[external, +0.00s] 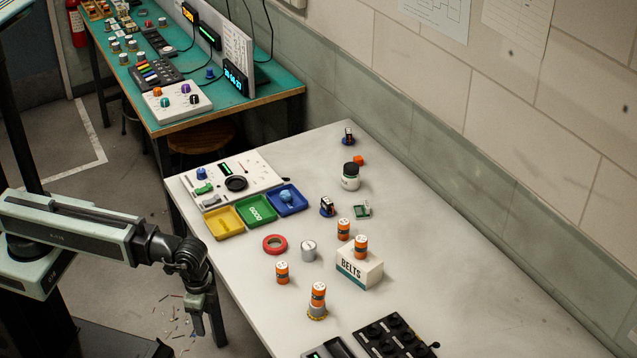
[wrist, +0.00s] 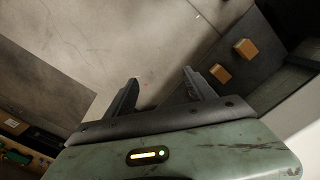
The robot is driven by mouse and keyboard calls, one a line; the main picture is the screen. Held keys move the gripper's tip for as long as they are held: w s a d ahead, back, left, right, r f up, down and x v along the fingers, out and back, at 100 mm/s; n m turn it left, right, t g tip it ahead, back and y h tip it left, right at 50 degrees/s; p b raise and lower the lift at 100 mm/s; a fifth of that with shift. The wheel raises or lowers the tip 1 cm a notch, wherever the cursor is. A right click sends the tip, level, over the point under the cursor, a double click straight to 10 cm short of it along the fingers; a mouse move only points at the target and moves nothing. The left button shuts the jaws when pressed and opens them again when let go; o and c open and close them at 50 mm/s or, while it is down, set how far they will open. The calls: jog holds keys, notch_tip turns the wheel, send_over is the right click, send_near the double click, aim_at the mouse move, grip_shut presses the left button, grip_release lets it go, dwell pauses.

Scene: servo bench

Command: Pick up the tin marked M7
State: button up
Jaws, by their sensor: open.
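Several orange tins with pale, marked tops stand on the white bench. One tin (external: 344,229) is behind the BELTS box, and another tin (external: 361,247) stands on that box. A third tin (external: 282,272) stands alone nearer the front edge. Another tin (external: 318,295) sits on a round grey and yellow base. The marks are too small to read, so I cannot tell which is M7. My gripper (external: 207,328) hangs down off the bench's left side, apart from all the tins. In the wrist view my gripper (wrist: 160,82) is open and empty, with no tin in sight.
The BELTS box (external: 359,271), a red ring (external: 274,245) and a silver cylinder (external: 308,251) stand near the tins. Yellow (external: 222,235), green and blue trays lie farther back. A black panel (external: 395,339) is at the front. The bench's right side is clear.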

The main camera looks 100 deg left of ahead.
jog(key=w+a+r+n+p, duration=0.1)
jog(key=w+r+n+p, duration=0.2)
jog(key=r+p, duration=0.35)
jog(key=w+r+n+p, duration=0.2)
jog(key=w+r+p, duration=0.25)
jog(key=r, duration=0.35)
notch_tip(320, 180, up, 6)
jog(key=n+p, duration=0.7)
jog(key=n, duration=0.4)
send_over(309, 245)
jog(key=shift+a+r, duration=0.15)
jog(key=shift+r, duration=0.05)
jog(key=shift+a, duration=0.1)
jog(key=f+b, duration=0.8)
jog(key=shift+d+f, duration=0.15)
jog(key=shift+d, duration=0.15)
jog(key=shift+r, duration=0.2)
jog(key=shift+c, duration=0.5)
grip_shut()
